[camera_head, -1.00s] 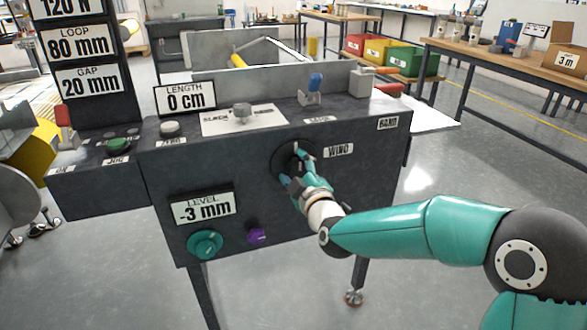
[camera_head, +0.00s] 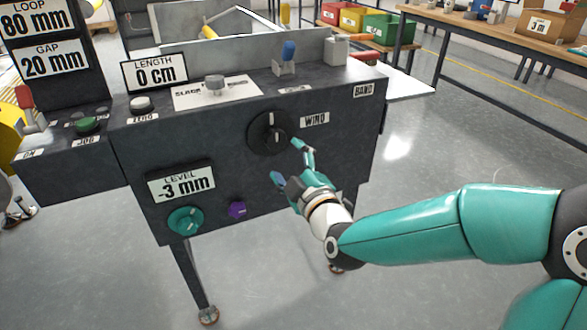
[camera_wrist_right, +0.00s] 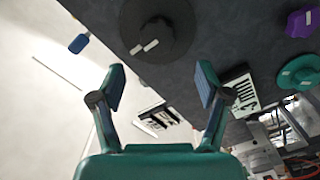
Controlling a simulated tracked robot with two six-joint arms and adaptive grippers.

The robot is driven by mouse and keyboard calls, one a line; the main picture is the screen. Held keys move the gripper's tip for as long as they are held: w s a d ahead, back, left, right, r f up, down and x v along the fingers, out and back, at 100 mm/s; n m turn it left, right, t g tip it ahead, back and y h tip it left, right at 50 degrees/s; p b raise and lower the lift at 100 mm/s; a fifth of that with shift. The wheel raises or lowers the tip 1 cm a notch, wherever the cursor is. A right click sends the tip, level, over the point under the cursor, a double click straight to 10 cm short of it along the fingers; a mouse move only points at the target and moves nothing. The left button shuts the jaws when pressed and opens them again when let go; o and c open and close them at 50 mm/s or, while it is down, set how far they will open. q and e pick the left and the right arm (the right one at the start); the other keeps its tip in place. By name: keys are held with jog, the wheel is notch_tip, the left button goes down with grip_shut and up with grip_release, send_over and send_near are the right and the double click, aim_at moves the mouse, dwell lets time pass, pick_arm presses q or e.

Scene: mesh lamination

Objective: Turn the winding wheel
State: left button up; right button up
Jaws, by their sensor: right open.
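The winding wheel (camera_head: 268,133) is a round black dial with a raised grip and a white mark. It sits on the dark front panel beside the WIND label (camera_head: 315,120). It also shows at the top of the right wrist view (camera_wrist_right: 158,30). My right gripper (camera_head: 292,162) is below and to the right of the wheel, apart from it. Its two fingers are spread, with nothing between them, and they also show in the right wrist view (camera_wrist_right: 160,85). My left gripper is not in view.
The panel also carries a teal knob (camera_head: 186,221), a purple knob (camera_head: 237,210) and a LEVEL display (camera_head: 181,181) reading -3 mm. On top are a LENGTH display (camera_head: 154,73) reading 0 cm, a grey knob (camera_head: 214,84) and a blue-tipped lever (camera_head: 288,52). Floor right of the machine is clear.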

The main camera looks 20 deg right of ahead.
jog(key=shift+s, duration=1.25)
jog(key=shift+d, duration=0.1)
notch_tip(320, 180, down, 18)
jog(key=g, duration=0.4)
jog(key=s+a+f+m+g, duration=0.1)
jog(key=s+f+g, duration=0.15)
jog(key=f, duration=0.35)
jog(key=s+a+f+m+g+y, duration=0.1)
jog(key=s+f+g, duration=0.15)
jog(key=f, duration=0.35)
jog(key=s+f+m+g, duration=0.1)
jog(key=s+f, duration=0.2)
jog(key=f, duration=0.2)
jog(key=s+a+f+m+g+y, duration=0.1)
jog(key=s+a+f+m+g, duration=0.3)
jog(key=s, duration=0.4)
jog(key=s+a+f+m+g+y, duration=0.1)
jog(key=s+a+f+m+g, duration=0.15)
jog(key=s+f+m, duration=0.45)
notch_tip(320, 180, up, 31)
jog(key=s+d+p, duration=0.1)
jog(key=p, duration=2.9)
jog(key=shift+r+n+g, duration=0.2)
jog(key=shift+n+g, duration=0.1)
jog(key=shift+g, duration=0.15)
